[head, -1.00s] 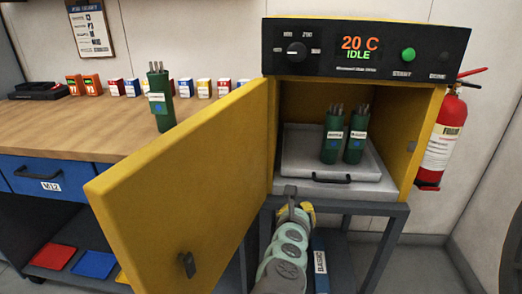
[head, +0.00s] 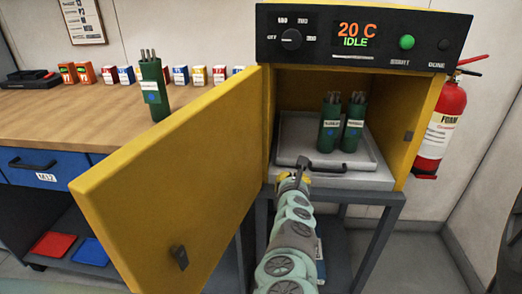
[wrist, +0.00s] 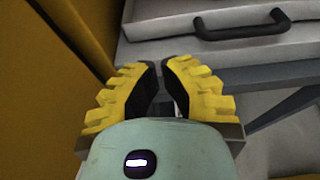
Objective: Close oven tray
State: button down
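The yellow oven (head: 420,120) stands open, with its door (head: 175,185) swung out to the left. The grey oven tray (head: 290,148) lies inside at the opening, with a black handle (head: 322,166) on its front. Two green rod holders (head: 330,130) (head: 353,132) stand upright on it. My gripper (head: 296,175) is in front of the opening, just left of the handle. In the wrist view my gripper (wrist: 160,75) has a narrow gap between its black pads and holds nothing. The tray handle (wrist: 242,28) is ahead and right, apart from the fingers.
A third green rod holder (head: 153,85) stands on the wooden bench (head: 60,115) to the left, with several small boxes behind it. A red fire extinguisher (head: 440,125) hangs right of the oven. The oven's stand (head: 375,235) is below. The open door bounds my left side.

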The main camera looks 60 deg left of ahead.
aim_at(293, 164)
jog(key=b+x, duration=0.1)
jog(key=x, duration=0.2)
jog(key=shift+w+f, duration=0.1)
jog(key=shift+w, duration=0.2)
jog(key=shift+w+a, duration=0.1)
jog(key=shift+a, duration=0.2)
jog(key=shift+w+a+b, duration=0.35)
jog(key=shift+w+a, duration=0.7)
jog(key=shift+a, duration=0.1)
